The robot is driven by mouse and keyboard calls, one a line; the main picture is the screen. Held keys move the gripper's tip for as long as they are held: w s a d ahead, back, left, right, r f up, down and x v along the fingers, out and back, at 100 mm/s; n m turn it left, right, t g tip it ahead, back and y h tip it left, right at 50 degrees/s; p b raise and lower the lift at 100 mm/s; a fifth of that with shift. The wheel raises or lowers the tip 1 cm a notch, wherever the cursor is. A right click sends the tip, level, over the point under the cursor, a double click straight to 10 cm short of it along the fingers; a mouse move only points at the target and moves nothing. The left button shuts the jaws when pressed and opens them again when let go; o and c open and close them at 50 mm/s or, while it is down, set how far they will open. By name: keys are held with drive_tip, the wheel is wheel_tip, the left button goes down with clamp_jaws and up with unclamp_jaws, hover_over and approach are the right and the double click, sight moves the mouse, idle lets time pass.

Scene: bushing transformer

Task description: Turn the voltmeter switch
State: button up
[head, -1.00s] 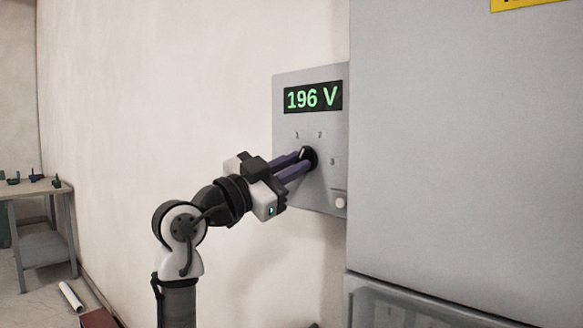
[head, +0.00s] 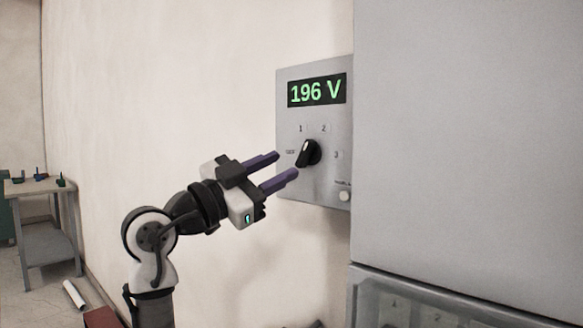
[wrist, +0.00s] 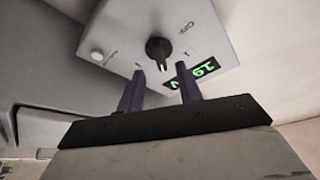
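The voltmeter (head: 288,185) is a grey panel on the wall with a green display (head: 317,91) reading 196 V. Its black rotary switch (head: 309,152) sits below the display, among the marks 1, 2 and 3. The switch's pale-marked end points up, towards the side of mark 1. My gripper (head: 285,168) is open and empty, with its two purple fingers apart, to the left of the switch and clear of it. In the wrist view the switch (wrist: 158,50) shows beyond the gap between the fingers (wrist: 160,85), not touched by them.
A small white knob (head: 344,196) is at the panel's lower right. A large grey cabinet (head: 460,140) stands close at the right. A table (head: 42,188) with small items is at the far left. The wall left of the panel is bare.

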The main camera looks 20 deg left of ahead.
drive_tip(key=b+v, duration=0.1)
drive_tip(key=v, duration=0.8)
drive_tip(key=shift+b, duration=0.35)
drive_tip(key=shift+f, duration=0.1)
